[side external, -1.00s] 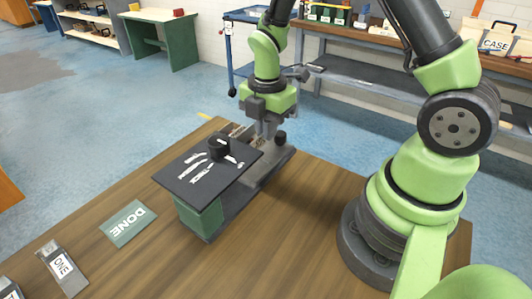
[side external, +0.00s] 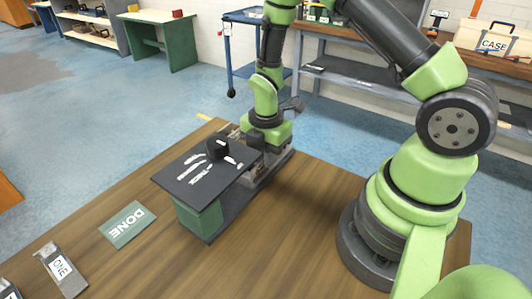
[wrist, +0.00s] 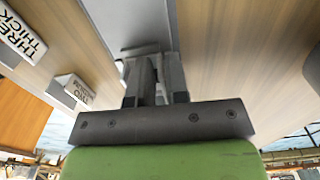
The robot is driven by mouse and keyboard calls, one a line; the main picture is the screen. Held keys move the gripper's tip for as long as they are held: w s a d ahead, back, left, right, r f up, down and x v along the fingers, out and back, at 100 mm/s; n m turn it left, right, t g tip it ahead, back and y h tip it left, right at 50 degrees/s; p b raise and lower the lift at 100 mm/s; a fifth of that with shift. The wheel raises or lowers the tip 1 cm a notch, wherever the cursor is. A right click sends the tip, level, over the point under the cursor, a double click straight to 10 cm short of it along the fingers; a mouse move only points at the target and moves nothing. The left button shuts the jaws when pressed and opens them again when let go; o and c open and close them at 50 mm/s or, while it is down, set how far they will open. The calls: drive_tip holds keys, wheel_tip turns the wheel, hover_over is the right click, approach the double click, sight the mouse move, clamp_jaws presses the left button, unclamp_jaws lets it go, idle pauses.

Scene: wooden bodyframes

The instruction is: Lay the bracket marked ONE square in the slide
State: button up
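The bracket marked ONE (side external: 61,269) is a grey piece with a white label, lying on the table at the lower left of the side view, well away from my gripper. The slide (side external: 235,206) is a long dark grey channel on the table. A black panel with white markings (side external: 190,180), on a green block, partly covers it. My gripper (side external: 262,148) is low over the far end of the slide, partly hidden behind the panel. In the wrist view my gripper's fingers (wrist: 155,72) point at the grey channel (wrist: 140,22). The gap between them is unclear.
A green DONE card (side external: 127,223) lies between the bracket and the slide. A black knob (side external: 217,149) stands on the panel. Blocks labelled THREE THICK (wrist: 20,35) and TWO (wrist: 73,91) show in the wrist view. The table's front middle is clear.

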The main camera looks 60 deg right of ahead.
drive_tip(key=shift+o, duration=0.8)
wheel_tip(320, 180, up, 12)
drive_tip(key=r, duration=0.1)
drive_tip(key=s+a+r+m+t+y, duration=0.1)
drive_tip(key=s+a+r+m+t, duration=0.2)
drive_tip(key=s+r+m, duration=0.4)
drive_tip(key=s+a+r+m+t+y, duration=0.1)
drive_tip(key=s+a+r+m+t, duration=0.2)
drive_tip(key=s+r+m, duration=0.4)
drive_tip(key=r+m+t, duration=0.1)
drive_tip(key=m, duration=0.7)
